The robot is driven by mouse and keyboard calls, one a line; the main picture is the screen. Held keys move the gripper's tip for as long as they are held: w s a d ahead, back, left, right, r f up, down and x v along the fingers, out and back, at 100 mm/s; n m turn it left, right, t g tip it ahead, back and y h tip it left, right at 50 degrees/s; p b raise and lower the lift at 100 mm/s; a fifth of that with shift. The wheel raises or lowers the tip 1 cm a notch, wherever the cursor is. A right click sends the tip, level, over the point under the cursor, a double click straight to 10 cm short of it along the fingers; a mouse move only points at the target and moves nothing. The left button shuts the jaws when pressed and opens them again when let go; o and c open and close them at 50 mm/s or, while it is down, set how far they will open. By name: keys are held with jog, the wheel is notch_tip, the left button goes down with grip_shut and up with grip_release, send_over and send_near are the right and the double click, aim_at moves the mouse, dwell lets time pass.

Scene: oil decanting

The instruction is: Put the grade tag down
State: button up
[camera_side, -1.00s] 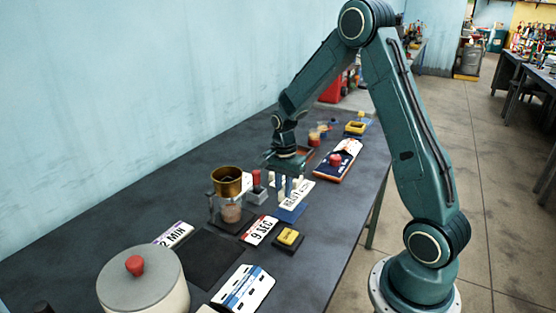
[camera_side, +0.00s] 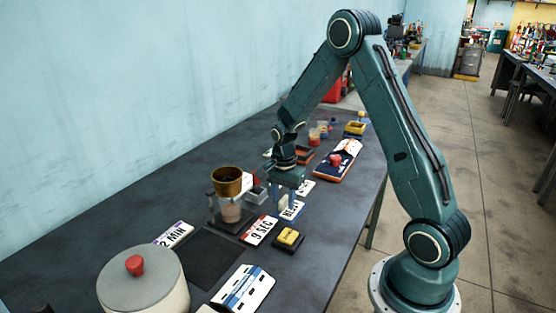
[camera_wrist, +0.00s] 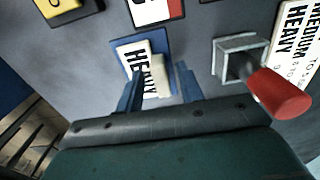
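The grade tag (camera_wrist: 132,64) is a white plate printed HEAVY with a cream block handle (camera_wrist: 159,75). In the wrist view it appears to lie on a blue pad (camera_wrist: 117,42); it also shows in the side view (camera_side: 291,210). My gripper (camera_wrist: 160,68) is over the tag, with one blue finger on each side of the handle. The fingers look spread, with a visible gap at the right finger. Part of the tag is hidden behind the left finger. In the side view my gripper (camera_side: 287,198) is low over the tag.
A red-handled grey block (camera_wrist: 240,58) stands right of my gripper in the wrist view, near a MEDIUM/HEAVY card (camera_wrist: 298,40). The 9 SEC plate (camera_side: 260,230), a yellow block (camera_side: 289,237) and a brass cup on a stand (camera_side: 227,181) are close by.

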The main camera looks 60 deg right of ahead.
aim_at(283, 199)
jog(key=shift+r, duration=0.2)
notch_tip(283, 199, up, 12)
dwell(0.8)
dwell(0.5)
jog(key=s+a+r+n+t, duration=0.3)
jog(key=s+a+r+n, duration=0.6)
jog(key=a+r, duration=0.15)
jog(key=s+a+r+n+t, duration=0.1)
jog(key=s+a+n+t, duration=0.1)
jog(key=s+a+n, duration=0.3)
jog(key=s+n, duration=0.4)
jog(key=s, duration=0.2)
jog(key=shift+a+r+t, duration=0.2)
jog(key=shift+r+t, duration=0.1)
jog(key=shift+r, duration=0.1)
